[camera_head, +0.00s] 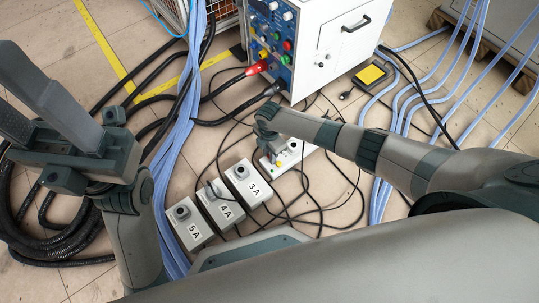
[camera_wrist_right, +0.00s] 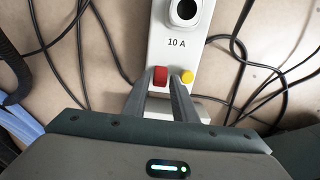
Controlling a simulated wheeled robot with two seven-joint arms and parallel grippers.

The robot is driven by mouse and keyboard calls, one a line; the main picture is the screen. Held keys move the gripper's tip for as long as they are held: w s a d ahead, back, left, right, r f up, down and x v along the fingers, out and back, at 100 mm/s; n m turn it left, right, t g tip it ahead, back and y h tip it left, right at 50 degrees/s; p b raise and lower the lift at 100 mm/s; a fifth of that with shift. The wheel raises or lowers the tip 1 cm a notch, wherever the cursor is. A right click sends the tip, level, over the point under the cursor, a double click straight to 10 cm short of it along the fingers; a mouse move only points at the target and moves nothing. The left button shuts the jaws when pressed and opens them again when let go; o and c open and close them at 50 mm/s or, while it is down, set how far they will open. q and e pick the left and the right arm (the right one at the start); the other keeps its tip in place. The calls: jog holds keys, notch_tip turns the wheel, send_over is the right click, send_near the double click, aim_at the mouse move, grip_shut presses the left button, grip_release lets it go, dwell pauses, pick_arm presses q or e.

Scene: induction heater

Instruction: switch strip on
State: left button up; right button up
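The white power strip (camera_head: 296,153) lies on the floor near the heater cabinet, partly hidden by my right gripper and forearm. In the right wrist view the strip (camera_wrist_right: 178,42) is marked "10 A" and carries a black socket, a red rocker switch (camera_wrist_right: 160,76) and a round yellow button (camera_wrist_right: 187,76). My right gripper (camera_wrist_right: 161,84) is over the strip, its fingertips a little apart at the red switch; whether they touch it I cannot tell. My left gripper (camera_head: 40,105) is raised at the left, open and empty, its fingers spread apart.
Several grey boxes, marked 3A (camera_head: 247,184), 4A (camera_head: 221,204) and 5A (camera_head: 189,223), stand left of the strip. The white heater cabinet (camera_head: 325,45) is behind. Black cables and blue hoses (camera_head: 188,125) cover much of the floor. A yellow-topped pedal (camera_head: 370,75) lies at the right.

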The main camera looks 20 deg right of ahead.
grip_shut()
